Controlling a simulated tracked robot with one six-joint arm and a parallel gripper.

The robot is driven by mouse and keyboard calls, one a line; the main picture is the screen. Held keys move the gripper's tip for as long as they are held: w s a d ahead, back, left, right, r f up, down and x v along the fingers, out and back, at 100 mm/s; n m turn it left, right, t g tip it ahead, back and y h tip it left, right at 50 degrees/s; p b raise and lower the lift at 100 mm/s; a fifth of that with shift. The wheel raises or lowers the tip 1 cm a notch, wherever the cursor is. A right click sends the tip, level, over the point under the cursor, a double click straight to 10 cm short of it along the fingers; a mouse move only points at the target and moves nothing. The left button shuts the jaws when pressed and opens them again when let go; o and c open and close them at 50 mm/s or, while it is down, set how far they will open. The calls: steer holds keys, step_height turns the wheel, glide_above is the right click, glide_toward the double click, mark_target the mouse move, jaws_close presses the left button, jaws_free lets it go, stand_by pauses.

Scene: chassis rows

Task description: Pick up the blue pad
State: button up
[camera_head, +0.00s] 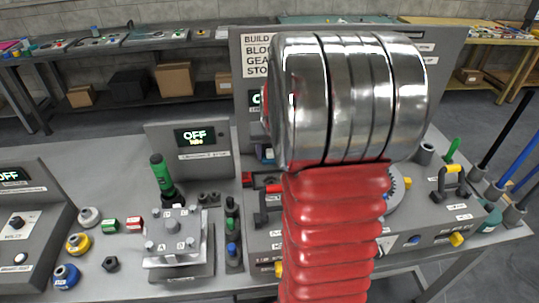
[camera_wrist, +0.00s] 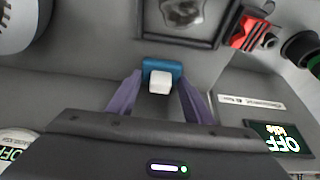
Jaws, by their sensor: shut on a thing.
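In the wrist view, my gripper (camera_wrist: 160,80) has its two purple fingers on either side of the blue pad (camera_wrist: 163,65). A small white block (camera_wrist: 160,84) shows at the front of the pad, between the fingers; I cannot tell whether it is part of the pad. The fingers are shut on the blue pad. A grey surface lies behind it, and the gap between pad and surface cannot be judged.
A dark square frame (camera_wrist: 184,15) and a red part (camera_wrist: 248,31) are close to the pad. In the head view, a clamp block (camera_head: 178,240), a green-handled tool (camera_head: 161,175), several coloured knobs and an OFF display panel (camera_head: 193,141) crowd the bench to the left.

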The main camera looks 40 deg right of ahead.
step_height(320, 180, up, 10)
steer(key=shift+f, duration=0.15)
stand_by(0.4)
steer(key=shift+s, duration=0.1)
stand_by(0.4)
